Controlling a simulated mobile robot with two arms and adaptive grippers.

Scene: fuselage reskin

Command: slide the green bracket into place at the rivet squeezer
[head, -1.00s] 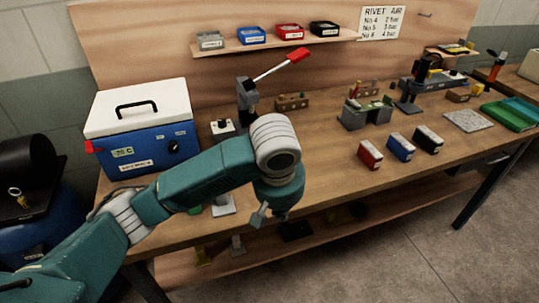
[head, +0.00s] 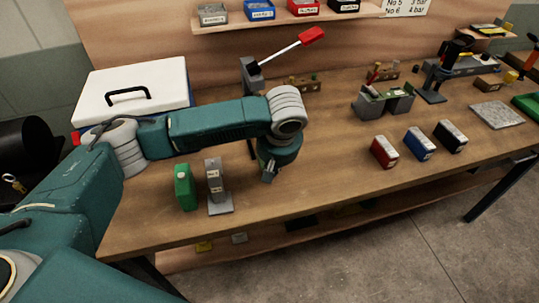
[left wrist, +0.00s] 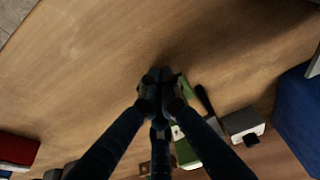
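My left gripper (head: 268,178) hangs low over the bench's near half, right of a grey stand. In the left wrist view its fingers (left wrist: 161,88) come together at the tips. A green piece, apparently the green bracket (left wrist: 186,152), lies beside and below the tips. Whether they touch it I cannot tell; in the head view my arm seems to hide it. The likely rivet squeezer (head: 251,75), a grey tool with a red-handled lever, stands behind my arm, its lower part hidden. My right gripper is not in view.
A green block (head: 185,187) and the grey stand (head: 216,188) are near the front edge, left of my gripper. A blue cooler (head: 130,85) is back left. Red (head: 384,152), blue (head: 420,145) and black (head: 450,136) boxes sit right. Bare wood lies between.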

